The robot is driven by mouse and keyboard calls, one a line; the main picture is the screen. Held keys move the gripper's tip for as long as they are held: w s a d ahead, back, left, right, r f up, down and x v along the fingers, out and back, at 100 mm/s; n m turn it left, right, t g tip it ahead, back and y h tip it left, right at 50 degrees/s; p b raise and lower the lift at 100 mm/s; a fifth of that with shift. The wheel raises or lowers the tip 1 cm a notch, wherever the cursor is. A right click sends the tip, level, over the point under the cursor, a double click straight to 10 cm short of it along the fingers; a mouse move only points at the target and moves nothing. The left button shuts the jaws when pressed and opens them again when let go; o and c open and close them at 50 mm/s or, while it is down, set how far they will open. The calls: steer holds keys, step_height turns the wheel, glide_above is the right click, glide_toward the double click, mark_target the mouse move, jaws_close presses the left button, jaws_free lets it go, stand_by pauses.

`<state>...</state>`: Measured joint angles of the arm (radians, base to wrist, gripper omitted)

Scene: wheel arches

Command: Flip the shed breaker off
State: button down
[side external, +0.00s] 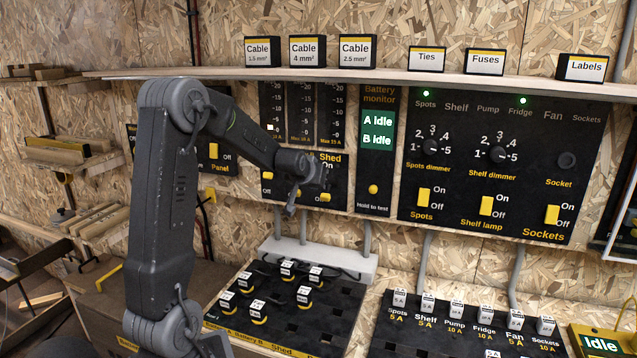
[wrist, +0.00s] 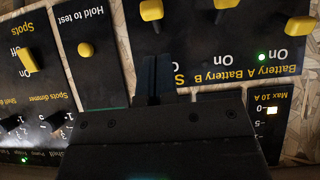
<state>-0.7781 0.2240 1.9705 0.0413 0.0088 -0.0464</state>
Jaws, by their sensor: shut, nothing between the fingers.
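The shed breaker is the rightmost yellow lever (side external: 325,197) on the black battery panel (side external: 336,208), under the word Shed. It sits lower than the leftmost lever, toward the bottom of its slot; its Off label is not readable. In the upside-down wrist view the shed lever (wrist: 151,9) is at the top edge, farther from the label row than the Battery A lever (wrist: 299,25). My gripper (side external: 291,208) is shut and empty, in front of the panel just left of the shed lever. Its fingers (wrist: 156,75) point toward that lever in the wrist view, with a visible gap.
A battery monitor (side external: 377,200) with a yellow hold-to-test button stands to the right, then a wider switch panel (side external: 480,228). A shelf (side external: 420,78) with labelled boxes runs above. Labelled plugs stand on black boards (side external: 335,325) below. My arm hides part of the battery panel.

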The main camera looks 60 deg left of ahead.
steer(key=s+d, duration=0.1)
steer(key=s+d+r, duration=0.1)
steer(key=s+d, duration=0.1)
steer(key=shift+s+d+r, duration=0.25)
steer(key=shift+r, duration=0.15)
steer(key=s+d+r+m+h, duration=0.2)
steer(key=d, duration=0.8)
steer(key=s+d+r+m+h, duration=0.1)
steer(key=d+m+h, duration=0.15)
steer(key=d, duration=0.85)
steer(key=s+d+f+m+g+h, duration=0.1)
steer(key=s+d+m+g+h, duration=0.1)
steer(key=s+d, duration=1.1)
steer(key=shift+f+m+h, duration=0.2)
steer(key=shift+m+h, duration=0.35)
steer(key=shift+m, duration=0.7)
